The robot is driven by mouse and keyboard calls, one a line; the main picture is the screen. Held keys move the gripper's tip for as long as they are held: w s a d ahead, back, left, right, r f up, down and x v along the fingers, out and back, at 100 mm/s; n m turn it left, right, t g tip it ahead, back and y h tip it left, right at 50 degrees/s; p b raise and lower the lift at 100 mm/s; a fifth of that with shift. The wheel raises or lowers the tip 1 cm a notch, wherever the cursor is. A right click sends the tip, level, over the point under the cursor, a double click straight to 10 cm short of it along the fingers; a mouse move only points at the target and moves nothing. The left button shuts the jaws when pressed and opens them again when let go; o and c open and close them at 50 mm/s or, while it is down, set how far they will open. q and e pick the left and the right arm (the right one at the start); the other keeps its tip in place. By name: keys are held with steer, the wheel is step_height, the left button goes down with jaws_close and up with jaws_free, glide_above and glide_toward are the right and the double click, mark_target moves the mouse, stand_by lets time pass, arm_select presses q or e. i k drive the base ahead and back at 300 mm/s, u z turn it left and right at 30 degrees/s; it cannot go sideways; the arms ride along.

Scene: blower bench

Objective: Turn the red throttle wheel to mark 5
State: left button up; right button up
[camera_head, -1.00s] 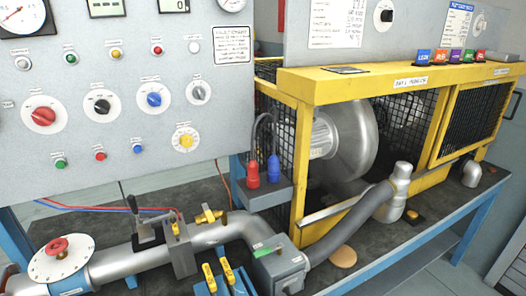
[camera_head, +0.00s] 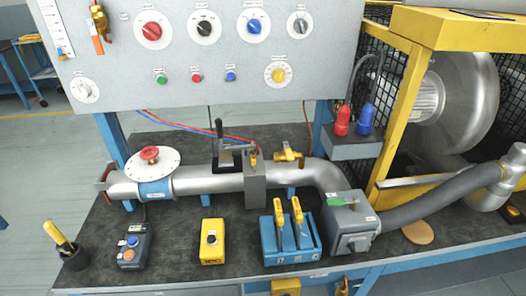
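The red throttle wheel (camera_head: 149,153) sits at the centre of a round white dial plate (camera_head: 140,168) on top of the grey pipe, near the pipe's left end. The marks around the dial are too small to read, so I cannot tell which mark the wheel points to. A blue band (camera_head: 154,190) wraps the pipe just below the dial. Neither of my grippers shows in the head view.
The grey pipe (camera_head: 212,182) runs along the dark bench with a black-handled clamp (camera_head: 220,130) standing on it. In front are a button box (camera_head: 134,247), a yellow box (camera_head: 212,243) and a blue block with yellow-handled tools (camera_head: 272,243). A control panel (camera_head: 190,60) rises behind.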

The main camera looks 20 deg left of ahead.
mark_target(150, 153)
steer(key=z, duration=0.45)
steer(key=k, duration=0.4)
steer(key=u, duration=0.85)
